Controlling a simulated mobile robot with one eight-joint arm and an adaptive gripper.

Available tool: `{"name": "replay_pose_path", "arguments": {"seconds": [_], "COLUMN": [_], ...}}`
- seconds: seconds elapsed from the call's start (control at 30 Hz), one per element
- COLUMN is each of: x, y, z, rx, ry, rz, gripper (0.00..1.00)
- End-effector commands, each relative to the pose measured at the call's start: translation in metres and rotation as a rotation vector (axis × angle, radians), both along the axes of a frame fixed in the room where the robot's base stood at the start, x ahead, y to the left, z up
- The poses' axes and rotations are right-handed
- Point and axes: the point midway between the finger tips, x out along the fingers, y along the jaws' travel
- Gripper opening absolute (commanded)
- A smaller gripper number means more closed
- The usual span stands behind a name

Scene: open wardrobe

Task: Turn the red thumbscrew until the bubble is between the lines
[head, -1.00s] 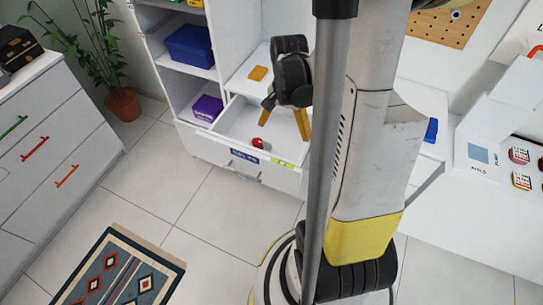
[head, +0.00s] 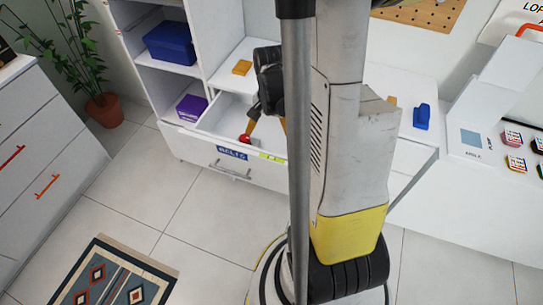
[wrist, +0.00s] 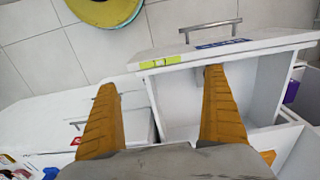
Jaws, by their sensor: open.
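The red thumbscrew (head: 244,139) shows as a small red knob just inside the front of the open drawer (head: 213,122). I do not see it in the wrist view. A yellow-green vial (head: 272,156) lies along the drawer's front edge, right of the label; it also shows in the wrist view (wrist: 158,62). Its bubble and lines are too small to make out. My gripper (head: 267,130) is open, its orange fingers pointing down over the drawer. The left finger's tip appears close to the red thumbscrew; I cannot tell whether they touch. Between the fingers (wrist: 160,78) I see nothing held.
A BELTS label (head: 232,153) and a handle (head: 229,170) are on the drawer front. Shelves at left hold a blue box (head: 171,42) and a purple box (head: 191,107).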

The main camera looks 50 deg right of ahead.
Motion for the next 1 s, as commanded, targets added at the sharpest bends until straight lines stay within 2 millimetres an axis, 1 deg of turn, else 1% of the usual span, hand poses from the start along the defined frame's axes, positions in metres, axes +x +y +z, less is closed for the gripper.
{"name": "replay_pose_path", "arguments": {"seconds": [0.03,0.17,0.3,0.4,0.53,0.77,0.87,0.97,1.0], "x": [0.0,0.0,0.0,0.0,0.0,0.001,0.004,0.012,0.015], "y": [0.0,0.0,0.0,0.0,0.0,0.001,0.009,0.031,0.043], "z": [0.012,0.036,0.065,0.08,0.088,0.088,0.095,0.114,0.123], "rx": [0.0,0.0,0.0,0.0,0.0,-0.001,-0.013,-0.044,-0.061], "ry": [0.0,0.0,0.0,0.0,0.0,-0.002,-0.019,-0.067,-0.095], "rz": [0.0,0.0,0.0,0.0,0.0,0.004,0.047,0.157,0.219], "gripper": [1.0,1.0,1.0,1.0,1.0,1.0,1.0,1.0,1.0]}}
